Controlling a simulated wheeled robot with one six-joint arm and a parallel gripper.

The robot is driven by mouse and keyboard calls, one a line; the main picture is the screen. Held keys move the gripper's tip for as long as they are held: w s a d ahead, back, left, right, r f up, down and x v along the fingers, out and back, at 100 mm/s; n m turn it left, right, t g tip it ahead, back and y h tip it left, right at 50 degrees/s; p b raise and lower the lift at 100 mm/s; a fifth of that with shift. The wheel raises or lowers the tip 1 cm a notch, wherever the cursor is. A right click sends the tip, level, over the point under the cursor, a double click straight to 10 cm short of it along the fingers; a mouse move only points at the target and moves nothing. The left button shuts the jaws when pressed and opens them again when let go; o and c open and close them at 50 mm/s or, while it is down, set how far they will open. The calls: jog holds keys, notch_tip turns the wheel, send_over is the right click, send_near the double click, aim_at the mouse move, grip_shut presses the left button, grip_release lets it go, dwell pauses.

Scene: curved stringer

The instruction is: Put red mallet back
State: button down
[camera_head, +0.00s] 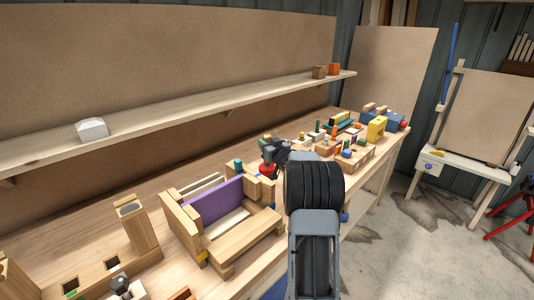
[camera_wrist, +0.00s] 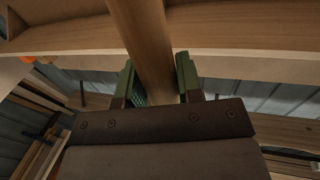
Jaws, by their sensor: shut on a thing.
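In the wrist view my gripper (camera_wrist: 160,82) has its two green-padded fingers on either side of a round wooden handle (camera_wrist: 143,35) and is shut on it. I take this for the red mallet's handle; its head does not show in that view. In the head view my gripper (camera_head: 272,153) is beside the dark arm, over the workbench, behind the wooden frame with the purple panel.
The workbench (camera_head: 95,218) holds a wooden frame with a purple panel (camera_head: 213,202) and a wooden block with square holes (camera_head: 112,262). Several coloured blocks and a yellow piece (camera_head: 377,129) crowd the far end. A long shelf (camera_head: 180,110) runs above. An easel (camera_head: 480,115) stands right.

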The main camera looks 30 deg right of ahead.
aim_at(267, 165)
jog(key=shift+f, duration=1.4)
jog(key=shift+f, duration=0.15)
jog(key=c, duration=0.8)
grip_release()
jog(key=shift+r, duration=0.2)
jog(key=s, duration=0.5)
jog(key=s+b, duration=0.1)
jog(key=s, duration=0.1)
jog(key=shift+s+a+f, duration=0.1)
jog(key=shift+s+a, duration=0.15)
jog(key=shift+a, duration=0.1)
